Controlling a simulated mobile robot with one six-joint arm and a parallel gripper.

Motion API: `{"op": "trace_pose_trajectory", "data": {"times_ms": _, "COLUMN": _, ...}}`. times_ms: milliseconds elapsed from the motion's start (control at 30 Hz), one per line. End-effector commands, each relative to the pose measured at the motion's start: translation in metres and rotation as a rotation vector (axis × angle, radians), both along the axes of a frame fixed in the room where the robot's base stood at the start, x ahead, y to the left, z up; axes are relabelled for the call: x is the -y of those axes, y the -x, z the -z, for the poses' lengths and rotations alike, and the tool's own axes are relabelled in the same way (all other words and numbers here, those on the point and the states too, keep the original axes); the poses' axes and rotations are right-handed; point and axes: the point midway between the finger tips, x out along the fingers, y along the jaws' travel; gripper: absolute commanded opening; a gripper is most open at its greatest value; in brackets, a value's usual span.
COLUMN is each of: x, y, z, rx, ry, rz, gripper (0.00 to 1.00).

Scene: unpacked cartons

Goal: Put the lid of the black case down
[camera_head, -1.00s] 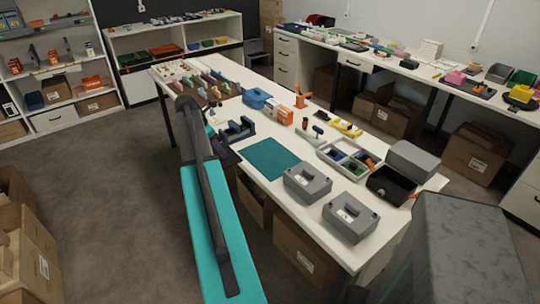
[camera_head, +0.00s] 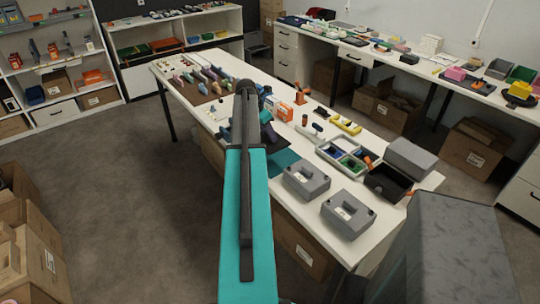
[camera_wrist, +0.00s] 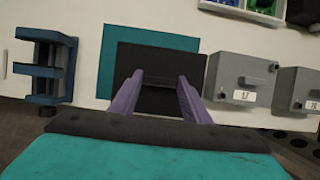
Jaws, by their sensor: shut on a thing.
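My gripper (camera_wrist: 158,82) is shut on the raised bar of a dark, flat, square panel, which looks like the lid of the black case (camera_wrist: 160,56). In the wrist view the lid is over the teal mat (camera_wrist: 108,75), covering part of it; I cannot tell whether it touches. The open black case (camera_head: 388,184) stands at the right end of the white table, its dark inside showing. In the head view my arm hides the gripper and most of the lid, and the teal mat (camera_head: 283,163) shows only in part.
Two grey boxes with handles (camera_head: 306,181) (camera_head: 349,214) stand right of the mat. A blue clamp-like block (camera_wrist: 45,68) is to its left. A compartment tray (camera_head: 345,158) lies behind the grey boxes, and a grey block (camera_head: 411,157) is behind the case. Cartons (camera_head: 299,248) stand under the table.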

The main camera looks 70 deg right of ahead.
Motion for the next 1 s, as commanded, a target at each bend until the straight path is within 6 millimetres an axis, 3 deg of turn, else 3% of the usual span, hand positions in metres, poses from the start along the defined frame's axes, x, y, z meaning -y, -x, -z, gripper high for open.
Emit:
{"op": "trace_pose_trajectory", "data": {"times_ms": 267, "x": 0.000, "y": 0.000, "z": 0.007, "rx": -0.001, "ry": 0.000, "rz": 0.000, "gripper": 0.18}}
{"op": "trace_pose_trajectory", "data": {"times_ms": 733, "x": 0.000, "y": 0.000, "z": 0.057, "rx": -0.002, "ry": -0.001, "rz": 0.001, "gripper": 0.18}}
{"op": "trace_pose_trajectory", "data": {"times_ms": 1000, "x": 0.000, "y": 0.000, "z": 0.063, "rx": 0.000, "ry": 0.001, "rz": 0.001, "gripper": 0.18}}
